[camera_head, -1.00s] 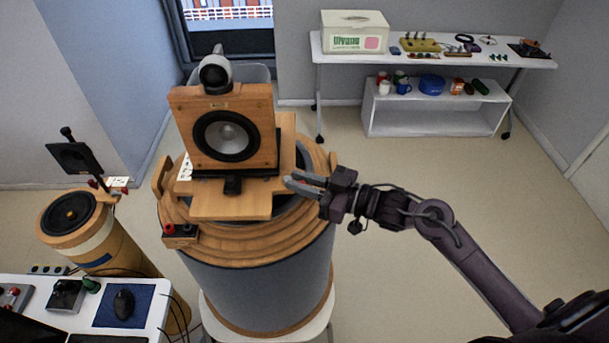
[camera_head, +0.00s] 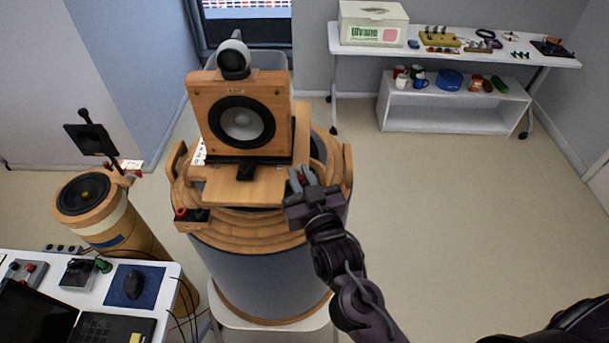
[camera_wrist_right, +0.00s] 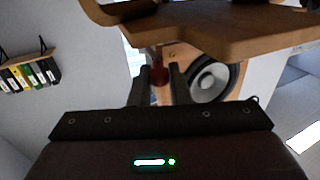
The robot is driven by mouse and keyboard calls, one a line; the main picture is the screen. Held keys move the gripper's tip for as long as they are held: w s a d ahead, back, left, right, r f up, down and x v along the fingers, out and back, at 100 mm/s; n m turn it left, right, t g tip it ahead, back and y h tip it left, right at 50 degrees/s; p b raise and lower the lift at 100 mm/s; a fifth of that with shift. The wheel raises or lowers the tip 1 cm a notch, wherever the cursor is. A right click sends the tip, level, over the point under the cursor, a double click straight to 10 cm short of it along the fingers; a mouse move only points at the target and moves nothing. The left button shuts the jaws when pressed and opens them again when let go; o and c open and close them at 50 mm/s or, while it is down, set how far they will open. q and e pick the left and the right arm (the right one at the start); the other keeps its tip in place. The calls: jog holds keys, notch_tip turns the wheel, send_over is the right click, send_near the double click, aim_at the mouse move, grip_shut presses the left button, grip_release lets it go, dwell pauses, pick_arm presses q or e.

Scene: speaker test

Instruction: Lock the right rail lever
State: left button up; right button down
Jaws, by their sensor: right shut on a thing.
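The wooden speaker (camera_head: 207,98), with a black-edged cone and a round dark pod on top, stands on a wooden plate (camera_head: 232,190) on the large round drum. My right gripper (camera_head: 303,181) is at the plate's right front side. Its fingers are shut on a small red part, the right rail lever (camera_wrist_right: 159,95), mostly hidden between them. In the wrist view my right gripper (camera_wrist_right: 158,88) points up under the wooden edge, with the speaker cone behind. Whether the lever is locked cannot be seen. On the left side a red knob (camera_head: 181,213) sits on a dark block. My left gripper is not in view.
The grey drum (camera_head: 262,279) rests on a white stool. A smaller wooden speaker drum (camera_head: 110,205) and a white desk (camera_head: 165,287) with a mouse stand at left. A white shelf (camera_head: 437,116) is at the back right.

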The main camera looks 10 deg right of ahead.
jog(key=shift+a+m+h, duration=0.1)
jog(key=shift+m+h, duration=0.3)
jog(key=shift+h, duration=0.2)
jog(key=shift+r, duration=0.1)
jog(key=c, duration=1.4)
grip_release()
jog(key=shift+w, duration=0.15)
jog(key=shift+c, duration=0.2)
jog(key=s, duration=0.7)
jog(key=shift+s+p, duration=0.4)
